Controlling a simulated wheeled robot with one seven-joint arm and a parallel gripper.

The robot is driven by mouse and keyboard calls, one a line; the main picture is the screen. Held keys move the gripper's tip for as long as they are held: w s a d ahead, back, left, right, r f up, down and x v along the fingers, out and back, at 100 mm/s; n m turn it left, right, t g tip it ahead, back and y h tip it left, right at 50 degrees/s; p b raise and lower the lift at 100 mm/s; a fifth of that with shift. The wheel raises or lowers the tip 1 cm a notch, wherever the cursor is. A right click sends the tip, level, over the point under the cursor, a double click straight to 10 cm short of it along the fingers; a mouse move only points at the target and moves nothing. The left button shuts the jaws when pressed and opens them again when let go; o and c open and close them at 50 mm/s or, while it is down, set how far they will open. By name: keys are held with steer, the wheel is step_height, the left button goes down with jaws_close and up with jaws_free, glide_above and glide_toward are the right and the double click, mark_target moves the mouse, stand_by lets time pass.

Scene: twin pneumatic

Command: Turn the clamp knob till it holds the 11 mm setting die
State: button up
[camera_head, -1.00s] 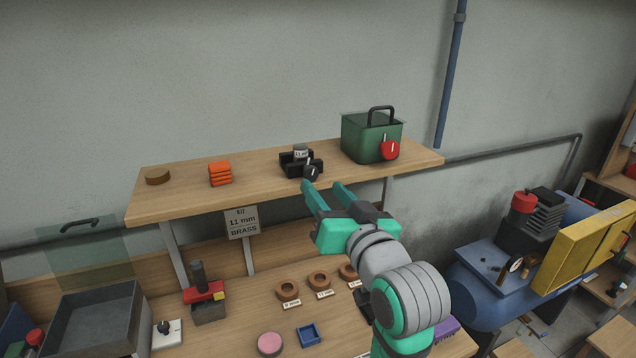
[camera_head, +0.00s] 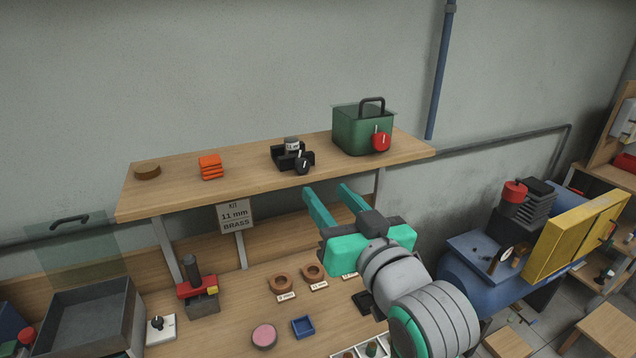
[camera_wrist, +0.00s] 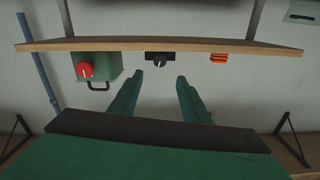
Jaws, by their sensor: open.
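The black clamp (camera_head: 281,158) stands on the wooden shelf and holds a small grey die (camera_head: 292,144) in its top. The writing on the die is too small to read. Its black round clamp knob (camera_head: 302,165), with a white mark, faces the front right. In the wrist view the knob (camera_wrist: 160,63) shows below the shelf edge line, beyond the fingertips and between them. My gripper (camera_head: 325,191) is open and empty, in front of and below the shelf edge, apart from the knob. Whether the clamp grips the die tightly cannot be told.
A green box (camera_head: 355,130) with a red knob (camera_head: 381,142) stands right of the clamp. Orange pads (camera_head: 211,167) and a brown disc (camera_head: 147,172) lie to the left. A sign (camera_head: 236,216) reading "11 mm BRASS" hangs under the shelf (camera_head: 180,198). Rings lie on the bench below.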

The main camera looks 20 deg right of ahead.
mark_target(303, 166)
steer(key=shift+n, duration=0.8)
steer(key=w, duration=1)
steer(key=shift+w+a, duration=0.2)
steer(key=shift+w, duration=0.2)
steer(key=c, duration=1)
